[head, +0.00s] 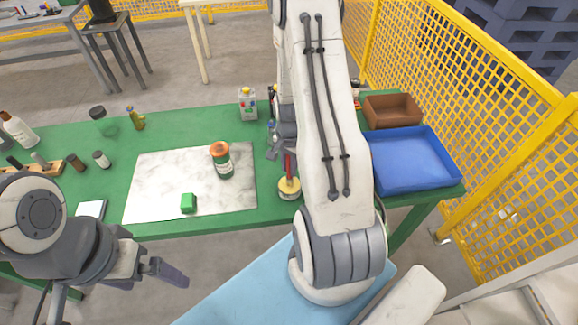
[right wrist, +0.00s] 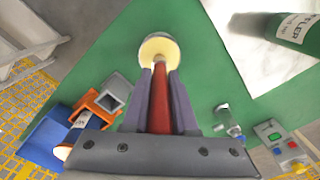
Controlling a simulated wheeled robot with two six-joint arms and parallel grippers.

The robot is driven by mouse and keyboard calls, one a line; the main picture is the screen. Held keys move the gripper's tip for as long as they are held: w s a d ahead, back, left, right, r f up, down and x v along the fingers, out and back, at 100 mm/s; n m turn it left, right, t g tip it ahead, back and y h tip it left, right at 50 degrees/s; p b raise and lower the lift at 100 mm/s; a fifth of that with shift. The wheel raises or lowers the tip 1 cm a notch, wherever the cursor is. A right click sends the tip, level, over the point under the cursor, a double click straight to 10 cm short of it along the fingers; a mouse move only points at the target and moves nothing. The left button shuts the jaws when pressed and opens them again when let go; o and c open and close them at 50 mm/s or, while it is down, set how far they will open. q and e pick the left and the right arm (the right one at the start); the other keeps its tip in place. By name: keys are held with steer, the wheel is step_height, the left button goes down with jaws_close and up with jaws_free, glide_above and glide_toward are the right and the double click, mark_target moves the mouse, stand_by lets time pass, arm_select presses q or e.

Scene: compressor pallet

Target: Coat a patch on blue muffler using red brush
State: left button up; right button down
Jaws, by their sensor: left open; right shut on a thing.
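My right gripper (head: 279,148) is shut on the red brush (head: 288,167). The right wrist view shows its fingers (right wrist: 161,78) on both sides of the red brush handle (right wrist: 160,105). The brush's far end is at a round cream-coloured tin (head: 289,188), also in the right wrist view (right wrist: 158,50); the bristles are hidden. The tin stands near the front edge of the green table (head: 165,232). My left gripper (head: 165,270) is open and empty, in front of the table.
A blue tray (head: 440,160) and brown box (head: 392,111) stand at the right. Yellow mesh fencing (head: 480,95) is beyond. A light blue surface (head: 245,295) lies in front.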

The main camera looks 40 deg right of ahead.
stand_by(0.3)
step_height(320, 180, up, 7)
steer(key=p, duration=0.6)
stand_by(0.9)
